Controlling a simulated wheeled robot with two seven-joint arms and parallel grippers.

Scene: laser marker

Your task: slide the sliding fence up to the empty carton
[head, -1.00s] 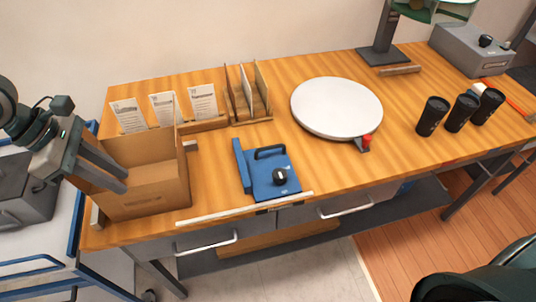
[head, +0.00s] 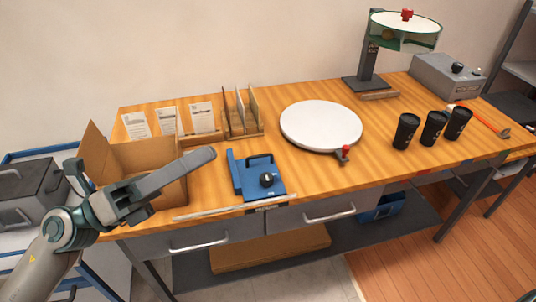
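The sliding fence (head: 265,186) is a blue plate with an upright left wall, a handle and a dark knob. It stands near the table's front edge in the head view. The empty carton (head: 140,158) is an open brown box at the table's left end. A strip of bare table separates its right wall from the fence. My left gripper (head: 206,160) is in front of and over the carton, its tip pointing right toward the fence's left wall, apparently short of it. I see it side-on, so its finger gap is hidden. My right gripper is out of view.
A pale rail (head: 222,207) runs along the front edge by the fence. Behind stand cards (head: 168,120) and a slotted wooden rack (head: 243,130). A white turntable (head: 320,125) is to the right, with three black cups (head: 433,128) beyond.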

